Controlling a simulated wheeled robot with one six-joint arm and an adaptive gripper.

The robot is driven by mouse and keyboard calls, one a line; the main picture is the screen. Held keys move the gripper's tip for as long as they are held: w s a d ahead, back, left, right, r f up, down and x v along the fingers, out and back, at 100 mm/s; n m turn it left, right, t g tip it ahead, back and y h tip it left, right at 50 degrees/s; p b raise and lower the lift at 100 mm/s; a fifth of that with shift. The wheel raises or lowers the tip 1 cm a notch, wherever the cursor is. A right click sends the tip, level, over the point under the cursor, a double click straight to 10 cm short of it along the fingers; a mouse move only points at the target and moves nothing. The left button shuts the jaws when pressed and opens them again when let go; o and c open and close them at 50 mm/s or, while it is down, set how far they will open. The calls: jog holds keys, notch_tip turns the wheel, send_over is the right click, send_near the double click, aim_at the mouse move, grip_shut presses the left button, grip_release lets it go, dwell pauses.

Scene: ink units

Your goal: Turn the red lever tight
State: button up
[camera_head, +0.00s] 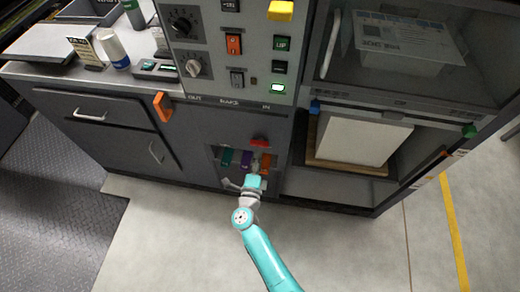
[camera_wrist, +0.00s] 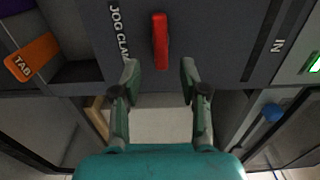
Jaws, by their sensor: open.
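The red lever (camera_wrist: 160,42) shows in the wrist view at top centre, on a dark panel beside the lettering "JOG CLAM". It points nearly straight up and down in that picture. In the head view the red lever (camera_head: 260,142) is small, on the lower front of the machine. My gripper (camera_wrist: 160,72) is open and empty; its two fingertips stand to the left and right, just below the lever's lower end in the picture. In the head view my gripper (camera_head: 256,172) is in front of the panel, below the lever. Whether a fingertip touches the lever cannot be told.
An orange tab (camera_wrist: 32,57) sticks out left in the wrist view. A blue knob (camera_wrist: 272,112) is at right. In the head view, green and purple tabs sit left of my gripper, an orange handle (camera_head: 162,106) juts out further left, and an open bay holds a white stack (camera_head: 362,138) at right.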

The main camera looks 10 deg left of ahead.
jog(key=s, duration=0.6)
jog(key=shift+s, duration=0.25)
jog(key=shift+a, duration=0.1)
jog(key=s+d+r+n+t+y, duration=0.15)
jog(key=s+d+n, duration=0.25)
jog(key=s+d, duration=0.5)
jog(key=s+d+r+n+g, duration=0.1)
jog(key=s+d+r+n, duration=0.2)
jog(key=s+d+n, duration=0.5)
jog(key=s+d+r+n+g, duration=0.2)
jog(key=s+d+r+n, duration=0.1)
jog(key=s+r, duration=0.4)
jog(key=s+d+r+n+g, duration=0.1)
jog(key=s+d+r+n, duration=0.2)
jog(key=s, duration=1)
jog(key=d+r+h, duration=0.1)
jog(key=d+r, duration=0.2)
jog(key=r, duration=0.1)
jog(key=shift+s+n+g, duration=0.25)
jog(key=shift+n+g, duration=0.05)
jog(key=shift+g, duration=0.05)
